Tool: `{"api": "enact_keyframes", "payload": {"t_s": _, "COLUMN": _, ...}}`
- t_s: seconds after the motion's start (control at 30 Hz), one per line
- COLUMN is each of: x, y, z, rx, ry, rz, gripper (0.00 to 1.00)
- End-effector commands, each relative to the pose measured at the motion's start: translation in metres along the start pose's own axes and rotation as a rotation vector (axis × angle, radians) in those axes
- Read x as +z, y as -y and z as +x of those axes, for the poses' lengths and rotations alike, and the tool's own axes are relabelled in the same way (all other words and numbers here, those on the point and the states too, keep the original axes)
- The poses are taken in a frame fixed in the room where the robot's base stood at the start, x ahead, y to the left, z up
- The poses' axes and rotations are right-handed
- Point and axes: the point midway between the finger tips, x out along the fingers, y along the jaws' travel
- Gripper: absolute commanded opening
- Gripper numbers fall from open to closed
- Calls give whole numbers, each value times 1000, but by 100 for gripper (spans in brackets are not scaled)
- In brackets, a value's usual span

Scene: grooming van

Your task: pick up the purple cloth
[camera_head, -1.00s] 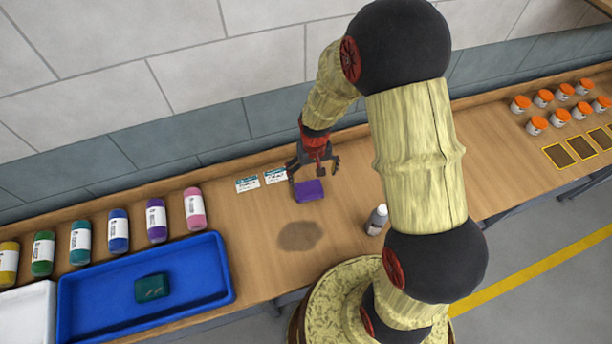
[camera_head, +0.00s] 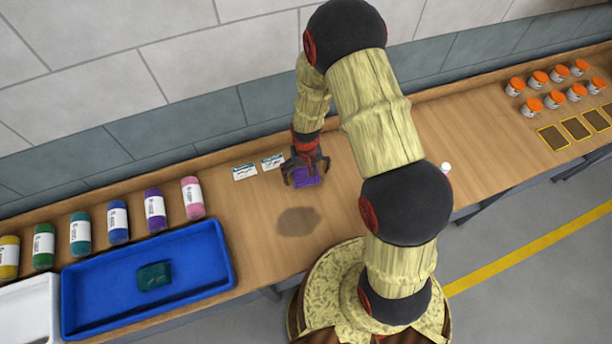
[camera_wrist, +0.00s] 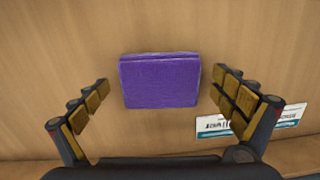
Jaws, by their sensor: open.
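The purple cloth (camera_head: 306,178) is a folded block lying on the wooden counter, near the back wall. It also shows whole in the wrist view (camera_wrist: 160,81), flat and nearly square to the camera. My gripper (camera_head: 307,180) is above it in the head view and partly covers it. In the wrist view the gripper (camera_wrist: 158,92) is open, with one finger on each side of the cloth and visible gaps between. Nothing is held. I cannot tell the exact height of the fingertips over the counter.
Two white cards (camera_head: 244,172) lie left of the cloth. A blue tray (camera_head: 225,262) with a dark green folded cloth (camera_head: 154,276) is at left, below a row of coloured bottles (camera_head: 155,209). A grey-brown patch (camera_head: 298,221) marks the counter. Orange-lidded jars (camera_head: 539,79) stand far right.

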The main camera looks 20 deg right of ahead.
Motion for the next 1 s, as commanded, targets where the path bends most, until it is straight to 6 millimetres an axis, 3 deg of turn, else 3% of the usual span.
{"api": "enact_keyframes", "payload": {"t_s": 0.2, "x": 0, "y": 0, "z": 0, "rx": 0, "ry": -1, "rz": 0, "gripper": 96}}
{"api": "enact_keyframes", "payload": {"t_s": 1.0, "x": 0, "y": 0, "z": 0, "rx": 0, "ry": -1, "rz": 0, "gripper": 52}}
